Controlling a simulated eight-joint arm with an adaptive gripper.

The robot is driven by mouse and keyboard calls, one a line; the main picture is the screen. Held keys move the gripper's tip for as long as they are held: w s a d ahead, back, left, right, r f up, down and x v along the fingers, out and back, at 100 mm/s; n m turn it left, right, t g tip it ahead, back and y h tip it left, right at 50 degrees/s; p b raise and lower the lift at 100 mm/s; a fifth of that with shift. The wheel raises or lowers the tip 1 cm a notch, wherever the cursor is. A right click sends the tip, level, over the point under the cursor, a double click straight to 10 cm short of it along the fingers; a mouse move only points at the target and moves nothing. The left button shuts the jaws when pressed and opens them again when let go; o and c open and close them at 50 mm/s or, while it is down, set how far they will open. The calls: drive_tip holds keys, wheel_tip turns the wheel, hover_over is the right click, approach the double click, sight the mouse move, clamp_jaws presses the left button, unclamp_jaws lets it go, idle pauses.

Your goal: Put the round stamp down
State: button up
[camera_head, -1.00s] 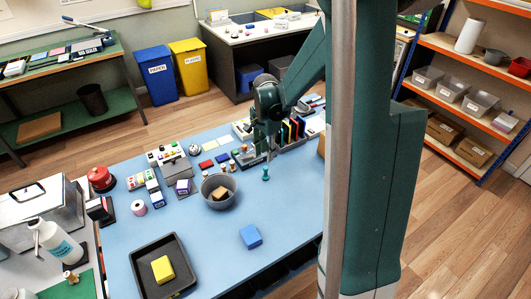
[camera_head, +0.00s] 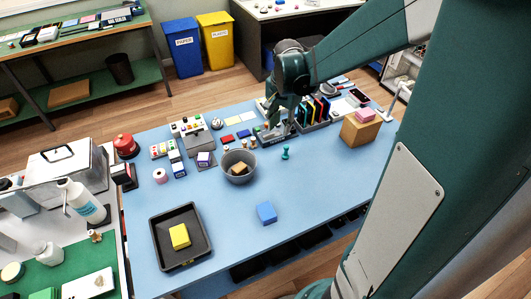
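My gripper (camera_head: 271,128) hangs low over the back middle of the blue table, beside a dark rack. Its fingers are small and dark against the things behind, so I cannot tell whether they are open or hold something. A teal, pawn-shaped piece (camera_head: 285,153), possibly a stamp, stands upright on the table to the right of the grey bowl, below and apart from my gripper. Small brown-handled pieces, also possibly stamps, stand behind the bowl, one of them (camera_head: 250,143) left of my gripper. I cannot tell which piece is the round stamp.
The grey bowl (camera_head: 225,170) holds a brown block. A black tray (camera_head: 160,235) holds a yellow block, and a blue block (camera_head: 266,213) lies on the table. Coloured pads lie left of my gripper. A cardboard box (camera_head: 360,130) stands right.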

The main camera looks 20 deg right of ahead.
drive_tip(key=s+a+r+n+t, duration=0.3)
drive_tip(key=s+a+r+n, duration=0.3)
drive_tip(key=s+a, duration=0.2)
drive_tip(key=s+a+r+n+t, duration=0.2)
drive_tip(key=s+a+r+n, duration=0.4)
drive_tip(key=s, duration=0.6)
drive_tip(key=shift+a+n+t, duration=0.4)
drive_tip(key=shift+a, duration=0.45)
drive_tip(key=shift+r, duration=0.1)
drive_tip(key=shift+f+b, duration=0.4)
idle(0.5)
